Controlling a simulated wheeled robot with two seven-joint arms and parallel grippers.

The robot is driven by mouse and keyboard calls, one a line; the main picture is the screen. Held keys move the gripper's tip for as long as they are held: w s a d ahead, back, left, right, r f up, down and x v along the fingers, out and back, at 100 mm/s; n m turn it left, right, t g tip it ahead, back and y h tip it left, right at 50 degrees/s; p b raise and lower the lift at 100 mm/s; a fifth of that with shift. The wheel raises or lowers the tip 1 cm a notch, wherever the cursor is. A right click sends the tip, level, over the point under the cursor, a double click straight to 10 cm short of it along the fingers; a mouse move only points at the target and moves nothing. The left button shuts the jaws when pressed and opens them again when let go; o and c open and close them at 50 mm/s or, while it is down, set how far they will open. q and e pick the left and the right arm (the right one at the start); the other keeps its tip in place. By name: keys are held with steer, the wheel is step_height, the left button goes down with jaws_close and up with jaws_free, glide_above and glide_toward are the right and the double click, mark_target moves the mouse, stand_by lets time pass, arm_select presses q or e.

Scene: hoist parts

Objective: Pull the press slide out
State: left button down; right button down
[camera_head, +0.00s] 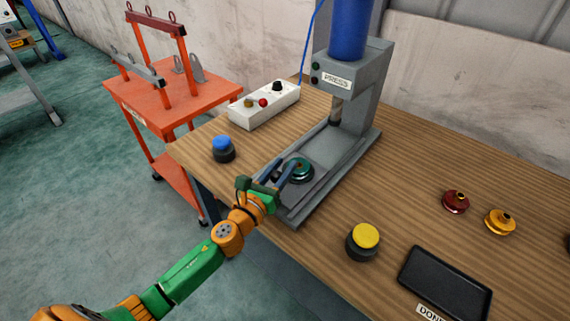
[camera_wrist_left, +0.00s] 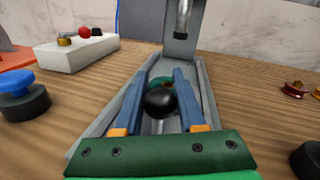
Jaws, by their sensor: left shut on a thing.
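The grey press (camera_head: 350,95), labelled PRESS, stands on the wooden table with a blue cylinder on top. Its slide lies in the long grey base channel (camera_head: 330,172), in front of the press head. A dark green round part (camera_head: 298,171) sits on the slide, out in front of the ram (camera_head: 336,112). My left gripper (camera_head: 285,175) reaches over the front end of the channel. In the left wrist view its blue fingers (camera_wrist_left: 162,98) are shut on the slide's black ball knob (camera_wrist_left: 160,104), which partly hides the green part behind it. My right gripper is out of view.
A blue button (camera_head: 222,148) stands left of the press and a yellow button (camera_head: 364,240) to its right. A white control box (camera_head: 264,105) is behind. Red (camera_head: 456,201) and gold (camera_head: 499,222) parts and a black tray (camera_head: 446,284) lie at right. An orange cart (camera_head: 170,95) stands left.

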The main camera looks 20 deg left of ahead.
mark_target(272, 180)
arm_select(q)
steer(key=shift+s+a, duration=0.1)
steer(key=shift+s, duration=0.25)
steer(key=c, duration=0.5)
jaws_free()
steer(key=s, duration=0.4)
steer(key=s+a+b, duration=0.1)
steer(key=s, duration=0.1)
steer(key=shift+f, duration=0.15)
steer(key=shift+s, duration=0.45)
